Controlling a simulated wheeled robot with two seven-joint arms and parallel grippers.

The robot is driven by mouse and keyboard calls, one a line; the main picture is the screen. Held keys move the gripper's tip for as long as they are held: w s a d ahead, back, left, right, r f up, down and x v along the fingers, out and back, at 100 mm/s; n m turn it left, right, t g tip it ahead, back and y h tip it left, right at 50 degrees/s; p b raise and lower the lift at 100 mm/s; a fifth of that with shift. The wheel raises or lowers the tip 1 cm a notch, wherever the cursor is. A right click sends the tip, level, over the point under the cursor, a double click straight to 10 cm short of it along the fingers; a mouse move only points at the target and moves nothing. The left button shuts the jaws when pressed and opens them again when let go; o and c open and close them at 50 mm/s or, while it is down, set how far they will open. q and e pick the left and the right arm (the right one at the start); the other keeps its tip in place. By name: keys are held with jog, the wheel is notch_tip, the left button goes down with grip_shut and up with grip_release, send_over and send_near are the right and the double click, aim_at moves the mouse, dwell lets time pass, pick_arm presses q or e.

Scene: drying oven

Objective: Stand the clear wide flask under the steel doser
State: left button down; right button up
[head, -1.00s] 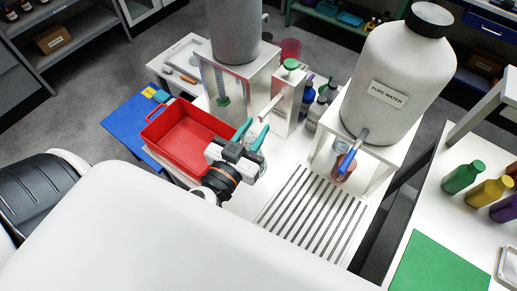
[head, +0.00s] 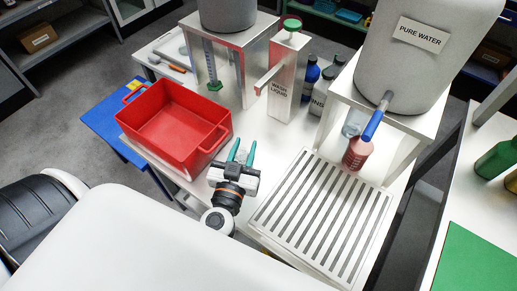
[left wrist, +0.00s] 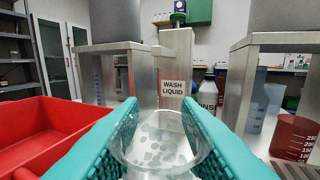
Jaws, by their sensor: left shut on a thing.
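My left gripper (head: 242,150) is shut on the clear wide flask (left wrist: 160,148). In the left wrist view the flask's round rim shows between the teal fingers. In the head view I cannot make the flask out. The steel doser (head: 289,75), a metal column labelled WASH LIQUID with a green top and a side spout (head: 268,78), stands beyond the gripper. It also shows straight ahead in the left wrist view (left wrist: 176,60). The gripper is on the near side of the doser, apart from it. My right gripper is not in view.
A red tray (head: 175,125) lies left of the gripper. A slotted grate (head: 322,215) lies to the right. A water tank stand (head: 400,120) with a blue-handled tap and a reddish vessel (head: 357,152) stands right. Bottles (head: 311,75) stand right of the doser.

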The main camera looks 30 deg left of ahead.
pick_arm(q)
jog(key=shift+w+f, duration=0.1)
jog(key=shift+f, duration=0.5)
jog(key=shift+w+a+y, duration=0.15)
jog(key=shift+w+y, duration=0.15)
jog(key=f+b+x, duration=0.1)
jog(key=f+x, duration=0.1)
jog(key=x, duration=0.6)
jog(key=f+b+x, duration=0.2)
jog(key=x, duration=0.7)
jog(key=shift+w, duration=0.2)
jog(key=shift+r, duration=0.1)
jog(key=c, duration=1.1)
grip_release()
